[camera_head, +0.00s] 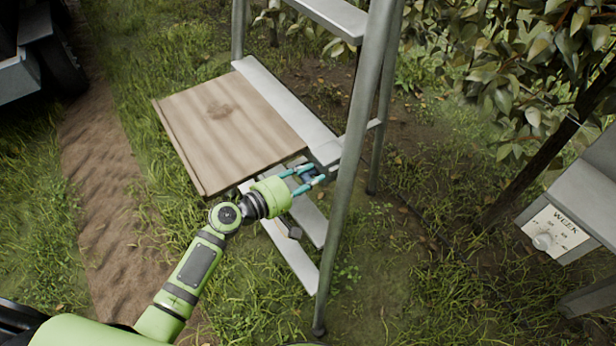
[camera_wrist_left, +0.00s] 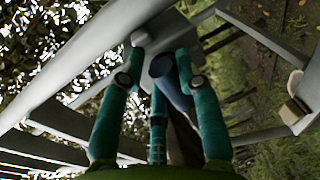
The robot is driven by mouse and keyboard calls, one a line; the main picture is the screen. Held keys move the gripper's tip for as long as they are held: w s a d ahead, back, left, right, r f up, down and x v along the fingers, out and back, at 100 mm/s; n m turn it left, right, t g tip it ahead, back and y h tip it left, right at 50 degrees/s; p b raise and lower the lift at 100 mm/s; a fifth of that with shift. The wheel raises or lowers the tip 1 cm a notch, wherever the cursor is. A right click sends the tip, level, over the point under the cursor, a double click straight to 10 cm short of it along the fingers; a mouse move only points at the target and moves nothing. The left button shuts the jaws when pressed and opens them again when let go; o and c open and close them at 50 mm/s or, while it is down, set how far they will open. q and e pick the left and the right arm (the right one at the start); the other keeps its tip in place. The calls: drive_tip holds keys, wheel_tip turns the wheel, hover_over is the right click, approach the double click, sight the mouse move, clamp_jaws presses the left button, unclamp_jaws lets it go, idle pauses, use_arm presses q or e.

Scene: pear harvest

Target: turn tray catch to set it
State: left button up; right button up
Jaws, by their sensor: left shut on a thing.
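The tray (camera_head: 222,150) is a flat brown wooden board with a dark knot, held out level beside the metal stepladder (camera_head: 352,170). The tray catch (camera_head: 308,172) is a small grey-blue piece at the tray's near right corner, by the ladder's side rail. My left gripper (camera_head: 310,179) has its teal fingers closed around it. In the left wrist view the fingers stand either side of a blue-grey rounded piece (camera_wrist_left: 165,70), partly hidden by them. The exact turn of the catch cannot be told. My right gripper is not in view.
A grey box with a white dial plate marked WEEK (camera_head: 556,232) stands at the right. Leafy branches (camera_head: 510,60) hang at the upper right. A dark wheeled vehicle (camera_head: 50,55) is at the upper left. Grass and a dirt track (camera_head: 105,190) lie clear at the left.

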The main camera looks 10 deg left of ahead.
use_arm(q)
drive_tip(key=shift+s+d+f, duration=0.15)
drive_tip(key=shift+s+f, duration=0.1)
drive_tip(key=shift+f, duration=0.15)
drive_tip(key=o, duration=1.1)
drive_tip(key=shift+w+r, duration=0.1)
drive_tip(key=shift+r, duration=0.15)
drive_tip(key=v, duration=1.2)
